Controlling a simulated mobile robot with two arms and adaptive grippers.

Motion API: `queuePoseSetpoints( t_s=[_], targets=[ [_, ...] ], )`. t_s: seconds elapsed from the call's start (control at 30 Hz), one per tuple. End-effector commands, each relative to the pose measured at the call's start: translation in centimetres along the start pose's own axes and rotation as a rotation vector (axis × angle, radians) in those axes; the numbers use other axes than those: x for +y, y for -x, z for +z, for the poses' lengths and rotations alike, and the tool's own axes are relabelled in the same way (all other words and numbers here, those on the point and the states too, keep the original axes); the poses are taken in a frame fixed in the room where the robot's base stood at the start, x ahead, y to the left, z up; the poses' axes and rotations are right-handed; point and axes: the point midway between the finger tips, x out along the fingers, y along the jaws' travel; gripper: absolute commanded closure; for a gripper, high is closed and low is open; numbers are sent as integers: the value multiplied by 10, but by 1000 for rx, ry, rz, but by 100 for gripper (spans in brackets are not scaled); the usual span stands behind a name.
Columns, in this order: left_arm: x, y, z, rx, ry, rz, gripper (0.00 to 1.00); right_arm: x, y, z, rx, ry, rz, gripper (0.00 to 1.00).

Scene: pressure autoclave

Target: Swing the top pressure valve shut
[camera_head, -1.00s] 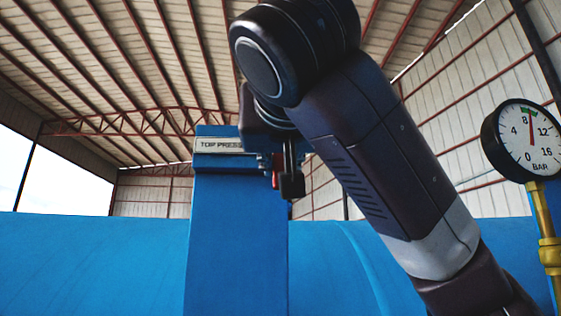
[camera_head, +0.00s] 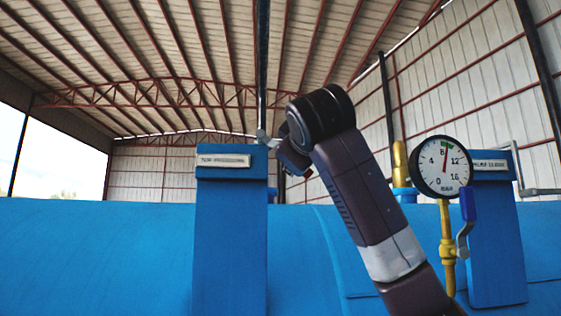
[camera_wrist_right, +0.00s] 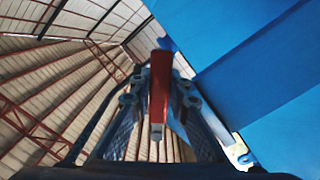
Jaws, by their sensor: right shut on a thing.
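A red valve handle (camera_wrist_right: 160,75) with a pale end lies between the fingers of my right gripper (camera_wrist_right: 159,88) in the right wrist view. The fingers are closed on it from both sides. In the head view my right gripper (camera_head: 276,147) is beside the top right corner of the left blue post (camera_head: 230,240), which bears a label plate (camera_head: 222,160). The valve body is mostly hidden. My left gripper is not in view.
A round pressure gauge (camera_head: 441,167) stands on a brass pipe (camera_head: 446,235) to the right. Near it are a blue lever (camera_head: 467,204) and a second blue post (camera_head: 495,240). A big blue vessel (camera_head: 110,255) spans the lower view.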

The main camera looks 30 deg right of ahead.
Motion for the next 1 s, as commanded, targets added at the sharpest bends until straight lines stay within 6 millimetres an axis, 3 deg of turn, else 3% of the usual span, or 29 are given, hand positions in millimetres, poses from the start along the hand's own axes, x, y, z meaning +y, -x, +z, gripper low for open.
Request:
queuePoseSetpoints(
  t_s=[0.17, 0.5, 1.0],
  targets=[
    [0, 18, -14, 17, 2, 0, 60, 21, 1, -6, 5, 172, -1, 100],
    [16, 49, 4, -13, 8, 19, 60, 52, 1, -18, 7, 479, 0, 100],
    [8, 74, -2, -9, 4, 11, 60, 72, 1, -31, 6, 735, 2, 100]
  ],
)
